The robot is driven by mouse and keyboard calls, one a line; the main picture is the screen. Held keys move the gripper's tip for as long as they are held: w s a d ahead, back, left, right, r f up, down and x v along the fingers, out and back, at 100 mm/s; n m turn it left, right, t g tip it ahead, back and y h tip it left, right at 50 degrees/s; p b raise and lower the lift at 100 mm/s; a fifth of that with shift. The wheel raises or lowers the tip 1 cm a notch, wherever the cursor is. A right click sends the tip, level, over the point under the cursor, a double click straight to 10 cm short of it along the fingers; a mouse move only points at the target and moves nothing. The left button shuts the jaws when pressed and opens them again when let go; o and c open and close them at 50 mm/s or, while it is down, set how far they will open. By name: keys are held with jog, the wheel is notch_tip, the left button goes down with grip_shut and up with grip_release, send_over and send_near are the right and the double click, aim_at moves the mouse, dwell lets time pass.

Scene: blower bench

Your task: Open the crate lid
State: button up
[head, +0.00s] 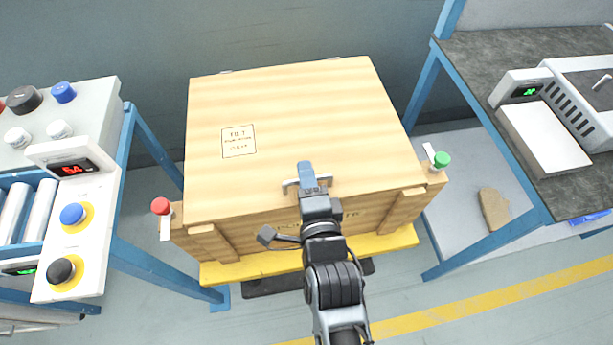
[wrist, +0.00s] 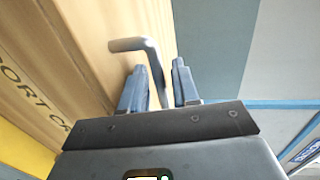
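The wooden crate (head: 258,230) stands on a yellow base with its lid (head: 300,110) lying down over the top. A bent metal handle (head: 290,184) sits at the lid's front edge; it also shows in the wrist view (wrist: 152,58). My gripper (head: 306,170) is at this handle. In the wrist view, my gripper's fingers (wrist: 160,85) stand apart on either side of the handle bar, and a gap shows by the right finger. A red-knobbed latch (head: 161,207) is on the crate's left side and a green-knobbed latch (head: 441,160) on its right.
A control bench (head: 84,190) with buttons and rollers stands at the left. A blue-framed table (head: 480,70) with a device is at the right. A brown object (head: 494,209) lies on the lower shelf there. A wall is behind the crate.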

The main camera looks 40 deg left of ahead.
jog(key=shift+c, duration=0.3)
grip_shut()
